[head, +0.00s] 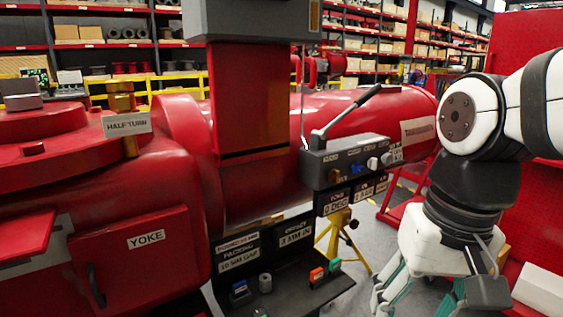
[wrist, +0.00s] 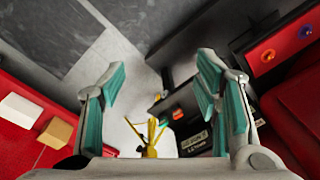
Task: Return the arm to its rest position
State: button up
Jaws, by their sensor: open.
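My arm comes in from the right in the head view, and my gripper (head: 420,297) hangs pointing down at the lower right, partly cut off by the frame's bottom edge. In the wrist view my gripper (wrist: 160,95) shows its two teal-padded fingers spread wide apart. Nothing is between the fingers; the floor and a yellow stand lie well beyond them. The large red valve actuator (head: 255,185) is to the left of my arm in the head view, apart from my gripper.
A grey control box (head: 345,160) with a lever (head: 350,110) sits on the actuator. A black bench (head: 300,290) holds small coloured parts. A yellow stand (head: 336,235) is behind it. A red panel (head: 530,215) is close behind my arm. Shelves fill the background.

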jog(key=s+d+f+n, duration=0.1)
jog(key=s+d+f, duration=0.15)
jog(key=s, duration=0.95)
notch_tip(320, 180, up, 18)
jog(key=t+p, duration=0.3)
jog(key=p, duration=1.3)
jog(key=shift+w+d+h, duration=0.3)
jog(key=shift+w, duration=0.05)
